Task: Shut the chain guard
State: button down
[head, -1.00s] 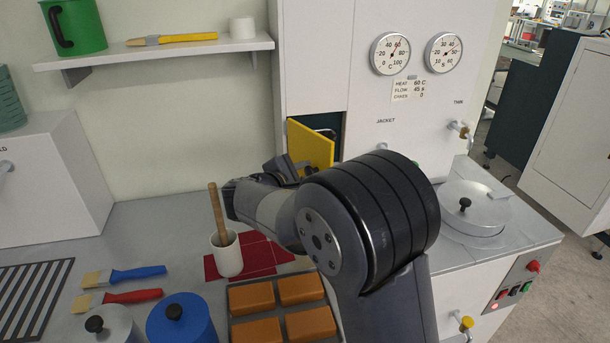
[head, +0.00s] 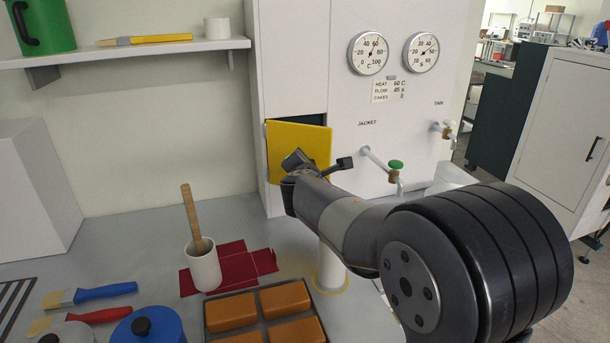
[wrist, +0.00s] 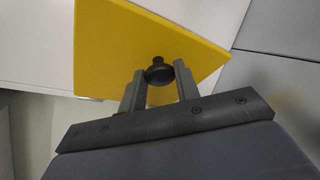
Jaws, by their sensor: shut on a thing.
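The chain guard (head: 298,140) is a yellow panel on the white machine front in the head view. It covers most of a dark opening, with a dark strip showing above its top edge. It seems to stand slightly out from the front; the exact gap cannot be told. In the wrist view the yellow guard (wrist: 125,45) fills the upper middle, with a black knob (wrist: 158,73) on it. My gripper (wrist: 160,72) has its two fingers on either side of this knob, shut on it. In the head view my gripper (head: 296,160) is at the guard's lower part, and my wrist hides the lower right corner.
A green-handled tap (head: 396,166) sticks out right of the guard, near my arm. A white post (head: 331,268) stands below my forearm. A white cup (head: 204,268) with a wooden stick, a tray of orange blocks (head: 232,312) and a blue pot (head: 150,328) stand in front.

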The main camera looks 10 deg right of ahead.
jog(key=shift+w+d+y, duration=0.1)
jog(key=shift+y, duration=0.2)
jog(key=c, duration=1)
grip_release()
jog(key=shift+c, duration=0.2)
notch_tip(320, 180, up, 10)
jog(key=p, duration=0.5)
jog(key=shift+c, duration=0.4)
